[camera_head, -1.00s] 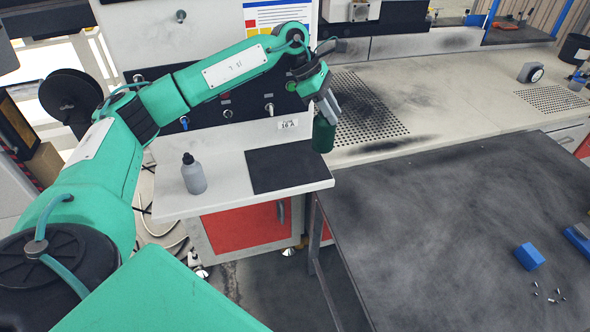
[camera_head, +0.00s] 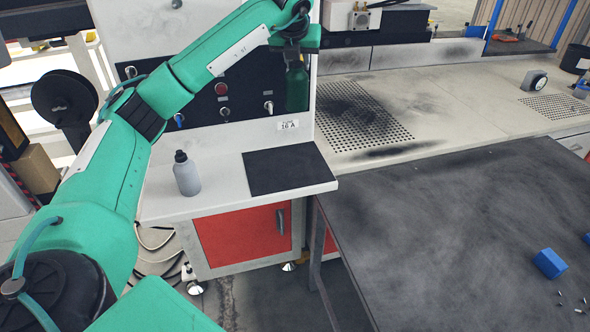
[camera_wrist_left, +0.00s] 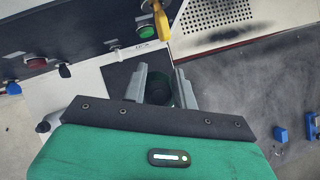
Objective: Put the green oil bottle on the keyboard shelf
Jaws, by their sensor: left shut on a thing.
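The left wrist view shows the two grey fingers (camera_wrist_left: 161,86) on either side of the dark green bottle (camera_wrist_left: 158,97), seen from above. The white shelf (camera_head: 215,205), which I take as the keyboard shelf, juts out below the panel, lower than the bottle. A black mat (camera_head: 287,170) lies on its right half. My right gripper is not in view.
A grey bottle with a black cap (camera_head: 186,174) stands on the shelf's left part. Knobs and switches (camera_head: 222,89) line the panel behind. A dark table (camera_head: 440,220) with a blue block (camera_head: 549,263) is at the right. The mat area is clear.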

